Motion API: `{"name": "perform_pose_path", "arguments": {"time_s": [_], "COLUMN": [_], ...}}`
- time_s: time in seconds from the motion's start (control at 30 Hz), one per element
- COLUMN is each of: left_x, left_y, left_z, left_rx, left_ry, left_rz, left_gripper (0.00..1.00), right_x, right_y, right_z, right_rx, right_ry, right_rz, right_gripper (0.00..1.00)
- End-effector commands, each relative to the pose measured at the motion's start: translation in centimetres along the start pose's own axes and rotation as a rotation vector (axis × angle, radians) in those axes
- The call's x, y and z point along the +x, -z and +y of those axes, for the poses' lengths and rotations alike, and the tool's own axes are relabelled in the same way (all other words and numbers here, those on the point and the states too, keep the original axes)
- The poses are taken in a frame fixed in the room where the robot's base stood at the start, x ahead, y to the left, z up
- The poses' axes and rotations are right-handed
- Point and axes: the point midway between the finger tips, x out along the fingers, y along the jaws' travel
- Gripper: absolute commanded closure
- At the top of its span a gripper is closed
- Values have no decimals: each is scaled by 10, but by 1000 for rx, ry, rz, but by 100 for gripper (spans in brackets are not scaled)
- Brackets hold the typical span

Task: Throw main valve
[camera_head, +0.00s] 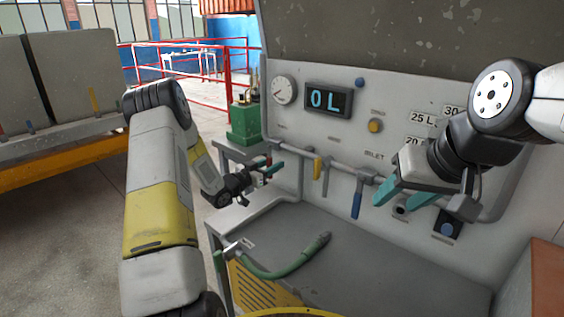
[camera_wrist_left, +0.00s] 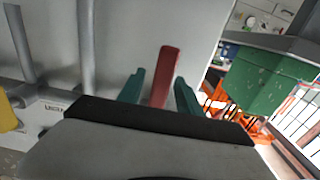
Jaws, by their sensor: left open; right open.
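The panel has a horizontal pipe (camera_head: 338,168) with a red lever (camera_wrist_left: 165,72), a yellow lever (camera_head: 318,168) and a blue lever (camera_head: 357,198). Which one is the main valve I cannot read. My left gripper (camera_head: 270,170) is open at the red lever, at the pipe's left end. In the left wrist view the red lever stands between the two teal fingers (camera_wrist_left: 160,90), with no clear grip on it. My right gripper (camera_head: 404,194) is open in front of the panel, right of the blue lever. It hides part of the pipe and panel.
The display (camera_head: 329,100) reads 0 L, beside a round gauge (camera_head: 284,90). A yellow button (camera_head: 375,126) and litre labels (camera_head: 423,118) are to the right. A green hose (camera_head: 285,270) lies on the grey worktop (camera_head: 375,266) below. A green box (camera_head: 245,124) stands behind my left gripper.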

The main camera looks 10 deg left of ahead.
Motion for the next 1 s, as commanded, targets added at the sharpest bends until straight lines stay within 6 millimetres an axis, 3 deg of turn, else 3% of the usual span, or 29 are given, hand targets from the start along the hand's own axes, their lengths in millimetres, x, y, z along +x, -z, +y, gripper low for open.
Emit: {"name": "perform_pose_path", "arguments": {"time_s": [0.13, 0.43, 0.67, 1.0], "left_x": [14, 16, 16, 16], "left_y": [0, 0, 0, 0], "left_z": [0, 0, 0, 0], "left_rx": [0, 0, 0, 0], "left_ry": [-1, 1, 1, 1], "left_rz": [0, -1, -1, -1], "left_gripper": [58, 58, 100, 100], "right_x": [0, 0, 0, 0], "right_y": [0, 0, 0, 0], "right_z": [0, 0, 0, 0], "right_rx": [0, 0, 0, 0], "right_ry": [0, 0, 0, 0], "right_rz": [0, 0, 0, 0], "right_gripper": [51, 51, 51, 51]}}
